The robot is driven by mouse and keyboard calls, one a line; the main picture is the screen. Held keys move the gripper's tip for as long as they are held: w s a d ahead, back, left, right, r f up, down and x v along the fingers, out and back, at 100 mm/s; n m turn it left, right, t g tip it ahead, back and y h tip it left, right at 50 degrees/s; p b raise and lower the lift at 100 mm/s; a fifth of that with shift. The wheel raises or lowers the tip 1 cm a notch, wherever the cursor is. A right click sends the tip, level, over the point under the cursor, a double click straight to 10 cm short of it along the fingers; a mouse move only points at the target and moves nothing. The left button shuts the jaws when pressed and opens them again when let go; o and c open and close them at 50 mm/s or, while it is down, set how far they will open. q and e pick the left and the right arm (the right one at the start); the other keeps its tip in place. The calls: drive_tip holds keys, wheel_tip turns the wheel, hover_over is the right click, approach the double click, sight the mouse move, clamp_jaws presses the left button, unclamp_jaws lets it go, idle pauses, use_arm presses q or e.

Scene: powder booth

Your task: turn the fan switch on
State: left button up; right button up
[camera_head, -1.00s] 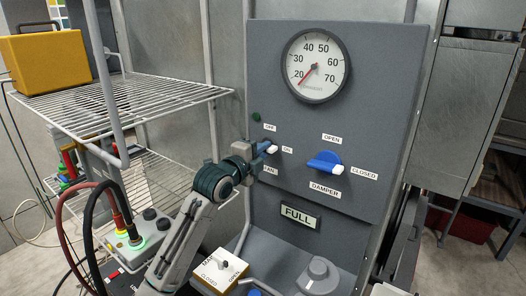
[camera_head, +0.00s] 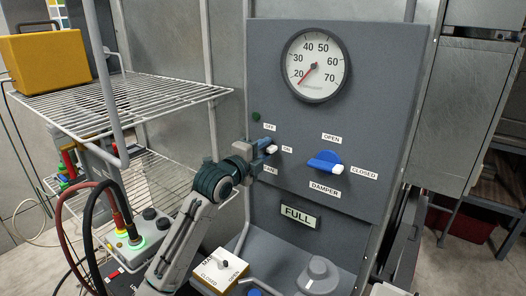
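The fan switch (camera_head: 272,149) is a blue knob with a white tip on the grey panel. Its tip lies to the right, beside the ON label (camera_head: 287,148). The OFF label (camera_head: 269,127) is above it, and the FAN label (camera_head: 270,169) is below, partly covered. My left gripper (camera_head: 264,150) is at the switch, its fingers around or right beside the knob. The gripper hides much of the knob, so I cannot tell whether the fingers grip it. My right gripper is not in view.
The blue damper knob (camera_head: 322,161) is to the right, its white tip towards CLOSED. A round gauge (camera_head: 316,65) is above. A small dark green lamp (camera_head: 256,117) is above the switch. A wire shelf (camera_head: 150,98) with a yellow case (camera_head: 45,60) stands left.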

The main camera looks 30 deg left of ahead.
use_arm(q)
drive_tip(key=shift+s, duration=0.3)
drive_tip(key=s+a+b, duration=0.1)
drive_tip(key=s+b, duration=0.2)
drive_tip(key=s, duration=0.7)
drive_tip(key=shift+a, duration=0.25)
